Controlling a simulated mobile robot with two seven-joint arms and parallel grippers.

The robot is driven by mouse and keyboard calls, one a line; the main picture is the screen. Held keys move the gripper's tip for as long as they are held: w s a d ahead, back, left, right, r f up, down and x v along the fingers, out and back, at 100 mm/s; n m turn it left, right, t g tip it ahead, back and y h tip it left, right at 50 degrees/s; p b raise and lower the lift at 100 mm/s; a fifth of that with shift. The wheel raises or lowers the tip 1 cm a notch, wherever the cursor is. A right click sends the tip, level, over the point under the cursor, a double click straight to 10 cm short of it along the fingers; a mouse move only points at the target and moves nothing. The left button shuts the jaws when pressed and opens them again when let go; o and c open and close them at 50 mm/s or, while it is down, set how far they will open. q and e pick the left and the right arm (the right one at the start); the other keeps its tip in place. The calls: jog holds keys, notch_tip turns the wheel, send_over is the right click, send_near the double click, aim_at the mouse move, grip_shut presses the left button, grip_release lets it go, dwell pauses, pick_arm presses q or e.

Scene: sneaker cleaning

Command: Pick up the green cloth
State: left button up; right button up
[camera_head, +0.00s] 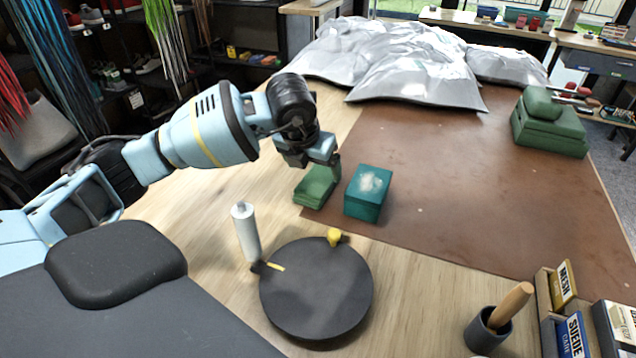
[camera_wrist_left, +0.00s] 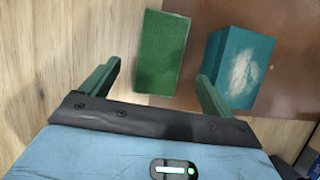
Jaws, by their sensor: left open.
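The green cloth (camera_head: 314,188) is a flat folded block lying at the left edge of the brown mat, partly on the wood; the wrist view also shows it (camera_wrist_left: 162,50). My left gripper (camera_head: 322,157) is just above the cloth in the head view, pointing down. Whether the fingers are level with the cloth, I cannot tell. My right gripper is not in view.
A teal box (camera_head: 366,194) with a pale patch stands close right of the cloth. A dark round turntable (camera_head: 316,290), a white bottle (camera_head: 246,232) and a small yellow piece (camera_head: 333,237) are nearer. Green folded blocks (camera_head: 549,130) sit far right. The brown mat's (camera_head: 450,190) middle is clear.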

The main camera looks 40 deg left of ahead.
aim_at(318, 178)
pick_arm(q)
jog(key=shift+x, duration=2.7)
jog(key=c, duration=1.1)
jog(key=shift+o, duration=0.2)
jog(key=shift+r, duration=0.1)
